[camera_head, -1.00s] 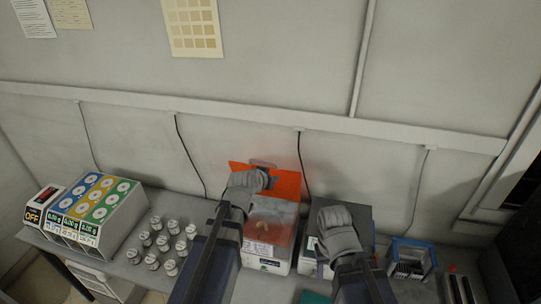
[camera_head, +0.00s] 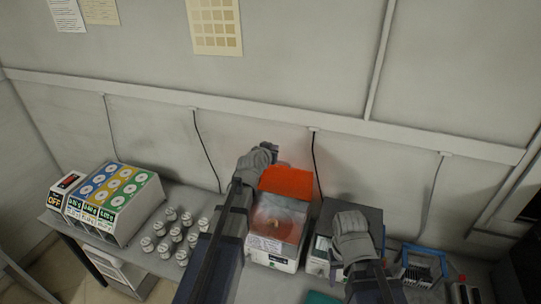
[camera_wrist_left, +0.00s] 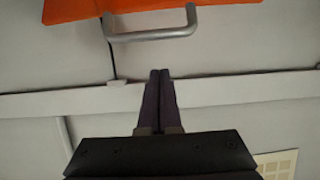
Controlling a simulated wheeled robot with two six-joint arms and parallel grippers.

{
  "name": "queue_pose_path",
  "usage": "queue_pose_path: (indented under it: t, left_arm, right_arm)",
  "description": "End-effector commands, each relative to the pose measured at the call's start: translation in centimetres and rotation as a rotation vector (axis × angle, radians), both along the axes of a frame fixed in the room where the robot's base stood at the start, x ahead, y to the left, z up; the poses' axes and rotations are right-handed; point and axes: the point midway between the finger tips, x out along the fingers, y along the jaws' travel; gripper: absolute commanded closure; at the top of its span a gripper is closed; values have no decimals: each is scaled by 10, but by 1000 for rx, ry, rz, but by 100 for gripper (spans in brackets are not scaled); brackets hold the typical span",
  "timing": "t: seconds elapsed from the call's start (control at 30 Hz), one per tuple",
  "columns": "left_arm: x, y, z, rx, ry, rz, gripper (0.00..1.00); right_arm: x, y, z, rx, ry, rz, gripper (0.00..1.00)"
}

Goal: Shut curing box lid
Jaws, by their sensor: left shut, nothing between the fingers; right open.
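The curing box (camera_head: 270,262) is white with a clear upper part and stands on the bench. Its orange lid (camera_head: 287,181) is raised and tilted at the back of the box. In the left wrist view the lid's edge (camera_wrist_left: 75,10) shows at the top, with a grey bar handle (camera_wrist_left: 152,36). My left gripper (camera_head: 270,150) is shut and empty at the upper left of the lid; its fingertips (camera_wrist_left: 160,73) are apart from the handle in the picture. My right gripper (camera_head: 350,216) is open, over a dark-topped box right of the curing box; its fingertips are hard to make out.
Several small jars (camera_head: 176,235) stand left of the curing box, beside a dispenser with coloured panels (camera_head: 113,198). The dark-topped box (camera_head: 368,212) and a blue-handled rack (camera_head: 422,262) stand to the right. The wall is close behind.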

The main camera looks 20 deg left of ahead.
Motion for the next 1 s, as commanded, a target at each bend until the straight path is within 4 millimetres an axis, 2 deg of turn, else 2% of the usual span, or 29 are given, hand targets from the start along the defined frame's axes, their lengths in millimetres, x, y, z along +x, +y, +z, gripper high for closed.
queue_pose_path:
  t: [0.03, 0.2, 0.23, 0.27, 0.4, 0.83, 1.0]
  left_arm:
    - [15, 0, -9, 2, 0, -1, 100]
    - [48, -2, -22, 0, 0, -1, 100]
    - [32, -2, -26, 0, 0, 0, 100]
    - [24, -2, -29, -1, 0, 0, 100]
    - [8, -1, -35, 1, 0, 0, 100]
    - [4, -1, -36, 1, 0, 0, 100]
    - [4, -10, -42, 0, -20, 0, 100]
  right_arm:
    - [0, 0, -9, 0, 0, 0, 50]
    - [0, 0, -22, 0, -1, 0, 50]
    - [0, 0, -26, 0, -1, 0, 50]
    - [0, 0, -29, 0, -1, -1, 50]
    - [0, 0, -35, 1, -2, -2, 50]
    - [0, 0, -36, 1, -2, -2, 50]
    - [0, 0, -46, 1, -2, -2, 50]
